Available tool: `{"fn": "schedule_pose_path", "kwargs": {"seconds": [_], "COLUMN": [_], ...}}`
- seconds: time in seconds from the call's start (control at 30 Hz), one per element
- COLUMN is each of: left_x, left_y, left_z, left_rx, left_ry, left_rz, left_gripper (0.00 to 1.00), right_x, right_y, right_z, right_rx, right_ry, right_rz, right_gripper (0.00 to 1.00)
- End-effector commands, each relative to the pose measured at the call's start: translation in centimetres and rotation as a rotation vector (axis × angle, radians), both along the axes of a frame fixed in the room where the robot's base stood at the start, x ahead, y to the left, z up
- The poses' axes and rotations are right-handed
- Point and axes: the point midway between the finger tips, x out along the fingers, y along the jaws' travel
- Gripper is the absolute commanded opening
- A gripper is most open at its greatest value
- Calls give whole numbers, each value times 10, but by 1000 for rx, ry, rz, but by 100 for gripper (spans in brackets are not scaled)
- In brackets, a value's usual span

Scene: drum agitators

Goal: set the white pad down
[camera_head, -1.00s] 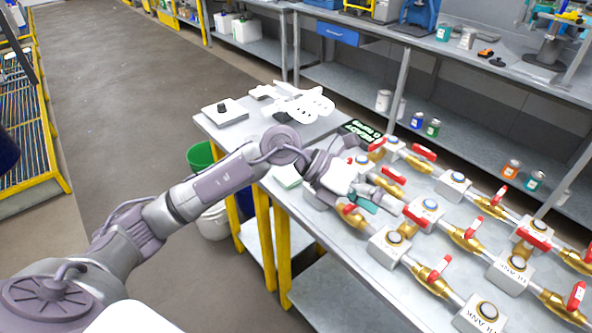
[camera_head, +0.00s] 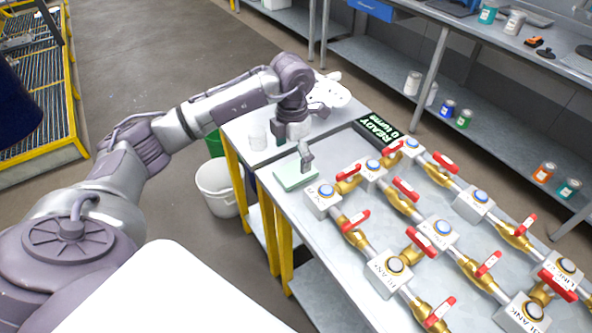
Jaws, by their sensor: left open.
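A pale, green-tinted white pad (camera_head: 291,177) lies flat on the near left corner of the grey valve bench (camera_head: 271,187). My right gripper is not in view.
Valve rows with red handles, such as this one (camera_head: 404,188), fill the bench to the right. A lit READY display (camera_head: 382,130) stands behind. A pale jar (camera_head: 257,136) is left of the gripper. A white bucket (camera_head: 216,186) stands on the floor.

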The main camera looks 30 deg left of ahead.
Motion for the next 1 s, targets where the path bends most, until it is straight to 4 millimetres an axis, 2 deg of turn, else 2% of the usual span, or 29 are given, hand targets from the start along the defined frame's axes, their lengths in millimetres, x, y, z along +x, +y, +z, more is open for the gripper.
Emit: {"fn": "schedule_pose_path", "kwargs": {"seconds": [0.17,0.3,0.5,0.77,0.87,1.0], "left_x": [0,3,5,5,5,5], "left_y": [0,1,2,2,2,2], "left_z": [-11,-29,-55,-60,-60,-59], "left_rx": [-1,-3,-2,-2,-2,-1], "left_ry": [2,4,2,-1,-1,-1], "left_rz": [-1,0,-1,-2,-2,-2], "left_gripper": [100,100,100,100,87,63], "right_x": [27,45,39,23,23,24], "right_y": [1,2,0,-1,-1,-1], "right_z": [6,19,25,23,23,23], "right_rx": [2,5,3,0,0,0], "right_ry": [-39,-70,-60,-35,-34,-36], "right_rz": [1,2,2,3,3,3], "right_gripper": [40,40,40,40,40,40]}}
